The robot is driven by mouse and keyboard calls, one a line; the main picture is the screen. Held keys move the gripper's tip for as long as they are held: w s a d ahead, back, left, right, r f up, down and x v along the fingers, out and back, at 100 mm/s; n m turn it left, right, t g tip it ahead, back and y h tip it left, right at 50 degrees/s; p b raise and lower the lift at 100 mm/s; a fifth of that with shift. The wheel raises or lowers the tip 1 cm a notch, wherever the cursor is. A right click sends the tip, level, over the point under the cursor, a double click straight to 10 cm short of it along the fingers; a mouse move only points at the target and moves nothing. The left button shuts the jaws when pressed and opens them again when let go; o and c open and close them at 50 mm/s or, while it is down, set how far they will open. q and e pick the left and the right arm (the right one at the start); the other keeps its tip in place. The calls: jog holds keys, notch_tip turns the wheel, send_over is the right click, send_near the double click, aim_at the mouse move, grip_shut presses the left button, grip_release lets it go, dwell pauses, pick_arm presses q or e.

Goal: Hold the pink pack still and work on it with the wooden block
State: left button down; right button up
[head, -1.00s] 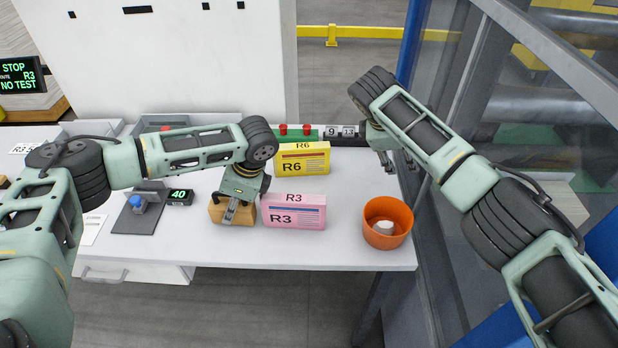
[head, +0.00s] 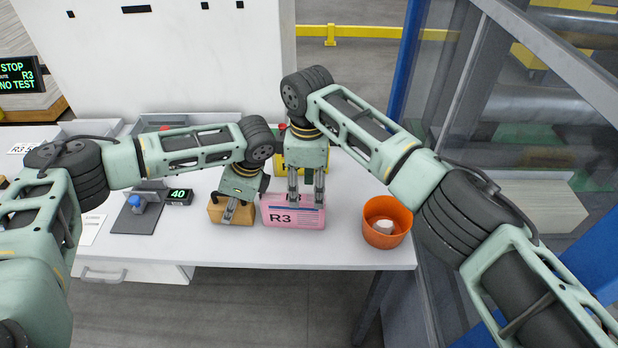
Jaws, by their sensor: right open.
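The pink pack (head: 285,219), marked R3, stands on the white table. My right gripper (head: 306,196) is open and points down at the pack, its fingertips at the upper part. I cannot tell whether they touch it. The wooden block (head: 216,212) is just left of the pack. My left gripper (head: 231,212) is at the block with one finger across its front face and appears shut on it; the other finger is hidden.
An orange bowl (head: 378,237) with a white item inside stands to the right. A dark pad (head: 130,226) with a blue knob and a small display (head: 179,197) showing 40 are left.

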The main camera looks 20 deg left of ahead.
aim_at(308, 212)
notch_tip(308, 212, down, 10)
jog(key=shift+r, duration=0.2)
grip_shut()
dwell(0.5)
dwell(0.4)
pick_arm(q)
jog(key=shift+w+d, duration=0.25)
jog(key=shift+d, duration=0.9)
dwell(0.5)
jog(key=shift+d, duration=0.3)
pick_arm(e)
jog(key=shift+a, duration=0.15)
dwell(0.5)
pick_arm(q)
jog(key=shift+a, duration=0.15)
jog(key=shift+s+a, duration=0.15)
jog(key=shift+a, duration=0.75)
jog(key=shift+s+a, duration=0.15)
jog(key=shift+a, duration=0.75)
